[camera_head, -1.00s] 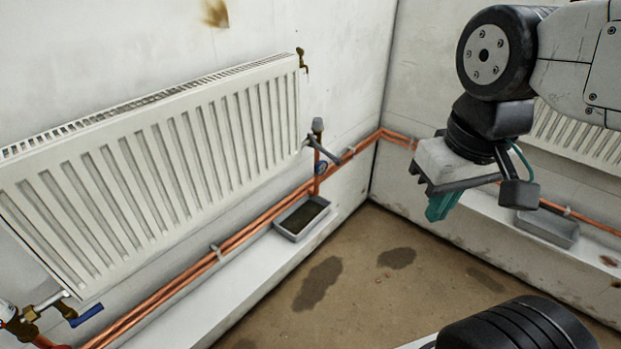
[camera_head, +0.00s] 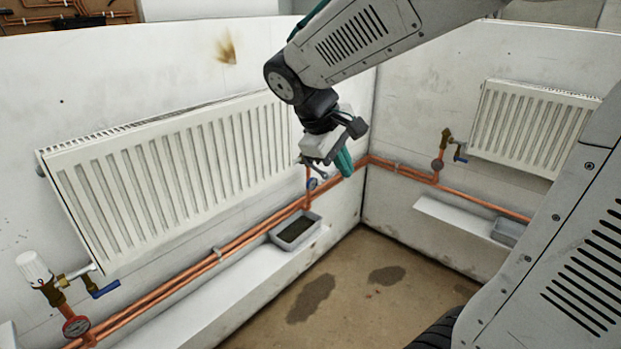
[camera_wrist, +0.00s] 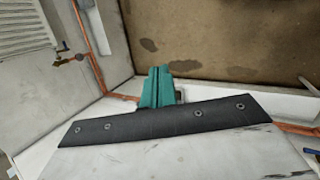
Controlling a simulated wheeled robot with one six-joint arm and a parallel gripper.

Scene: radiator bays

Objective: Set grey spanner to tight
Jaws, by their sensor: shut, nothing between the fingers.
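My gripper (camera_head: 345,162) hangs in front of the right end of the left radiator, with its teal fingers pointing down. In the wrist view its fingers (camera_wrist: 158,76) are together and empty. The grey spanner (camera_head: 322,173) is at the valve by that radiator's lower right corner. In the head view it is mostly hidden behind my gripper, with only a small grey part showing. I cannot tell its exact angle or how far my gripper is from it, but no grip on it shows.
The left radiator (camera_head: 180,165) has a white-headed valve with a blue lever (camera_head: 104,289) at its left end. Copper pipes (camera_head: 245,246) run along the wall above a ledge with a grey tray (camera_head: 296,232). A second radiator (camera_head: 535,128) hangs on the right wall. The floor is clear.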

